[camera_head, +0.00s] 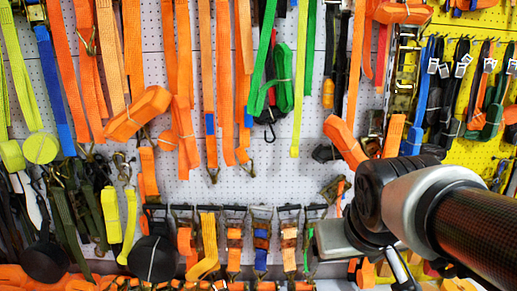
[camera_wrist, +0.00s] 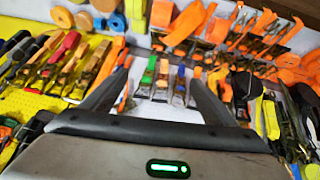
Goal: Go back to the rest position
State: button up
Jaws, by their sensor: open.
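My gripper (camera_wrist: 158,78) shows in the wrist view with its two dark fingers spread apart. Nothing is held between them; several small ratchet straps hang on the wall beyond the gap. In the head view my arm reaches in from the right, and its grey gripper body (camera_head: 338,240) is in front of the lower wall. The fingers cannot be made out clearly there.
A white pegboard (camera_head: 285,185) carries orange, green and yellow straps. A row of ratchet buckles (camera_head: 235,238) hangs low near my gripper. A yellow pegboard (camera_head: 478,157) with more straps is at right. Orange straps lie along the bottom.

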jog(key=s+a, duration=0.1)
jog(key=s, duration=0.7)
notch_tip(320, 180, up, 27)
jog(key=p, duration=2.8)
jog(key=shift+w+m+g+y, duration=0.3)
jog(key=shift+w+g+y, duration=0.05)
jog(key=shift+g+y, duration=0.05)
